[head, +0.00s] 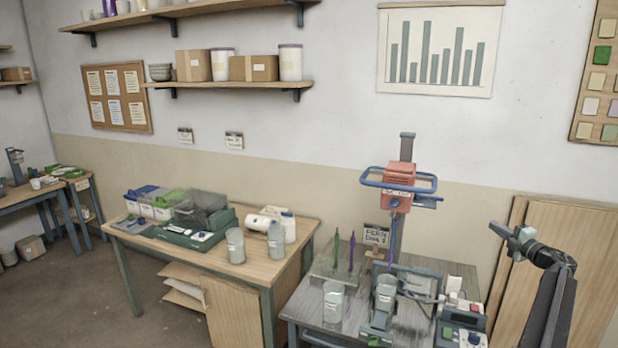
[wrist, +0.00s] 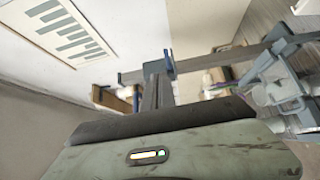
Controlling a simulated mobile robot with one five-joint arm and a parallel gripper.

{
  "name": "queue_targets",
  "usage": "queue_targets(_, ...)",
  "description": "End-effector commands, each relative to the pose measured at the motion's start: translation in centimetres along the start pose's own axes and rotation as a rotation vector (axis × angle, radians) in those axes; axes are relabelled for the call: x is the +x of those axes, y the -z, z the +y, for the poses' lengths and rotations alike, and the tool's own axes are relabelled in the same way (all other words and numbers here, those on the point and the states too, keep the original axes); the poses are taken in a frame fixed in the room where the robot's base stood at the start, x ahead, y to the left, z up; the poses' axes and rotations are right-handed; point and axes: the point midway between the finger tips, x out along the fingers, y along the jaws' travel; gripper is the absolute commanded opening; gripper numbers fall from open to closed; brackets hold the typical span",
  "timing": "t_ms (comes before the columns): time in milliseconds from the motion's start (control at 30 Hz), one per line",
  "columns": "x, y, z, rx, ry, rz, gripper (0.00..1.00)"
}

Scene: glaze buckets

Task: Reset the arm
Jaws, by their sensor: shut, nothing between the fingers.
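My gripper (head: 499,231) is at the right of the head view, raised in the air in front of the wall and pointing left. Its fingers are shut with nothing held. In the wrist view its dark fingers (wrist: 158,90) stand together beyond the grey-green housing, which fills the bottom of the picture. My arm reaches up to it from the lower right corner. No object touches the gripper.
A grey table (head: 305,298) left of my arm holds a red and blue mixer stand (head: 399,175), clear buckets (head: 333,300) and scales. A wooden table (head: 262,268) holds bins and white containers. Wooden panels (head: 560,240) lean on the wall behind my arm.

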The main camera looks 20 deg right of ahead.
Motion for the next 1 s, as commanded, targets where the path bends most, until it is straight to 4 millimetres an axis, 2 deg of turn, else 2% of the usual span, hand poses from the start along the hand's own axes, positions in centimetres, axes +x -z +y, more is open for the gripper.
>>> queue_targets(33,0.8,0.8,0.3,0.008,-0.013,-0.011,0.0)
queue_targets(167,1.5,0.4,1.3,0.037,-0.057,-0.082,0.0)
queue_targets(267,3.1,1.4,2.1,0.072,-0.095,-0.137,0.0)
queue_targets(467,7.8,5.8,3.4,0.208,-0.186,-0.288,0.0)
queue_targets(567,10.2,9.2,3.3,0.32,-0.219,-0.383,0.0)
queue_targets(667,12.3,14.4,1.7,0.483,-0.221,-0.503,0.0)
queue_targets(767,13.4,21.6,-2.1,0.689,-0.156,-0.645,0.0)
queue_targets(800,13.5,24.6,-3.9,0.767,-0.114,-0.698,0.0)
queue_targets(867,13.3,29.0,-6.7,0.867,-0.039,-0.766,0.0)
queue_targets(1000,11.3,39.4,-12.8,1.043,0.174,-0.895,0.0)
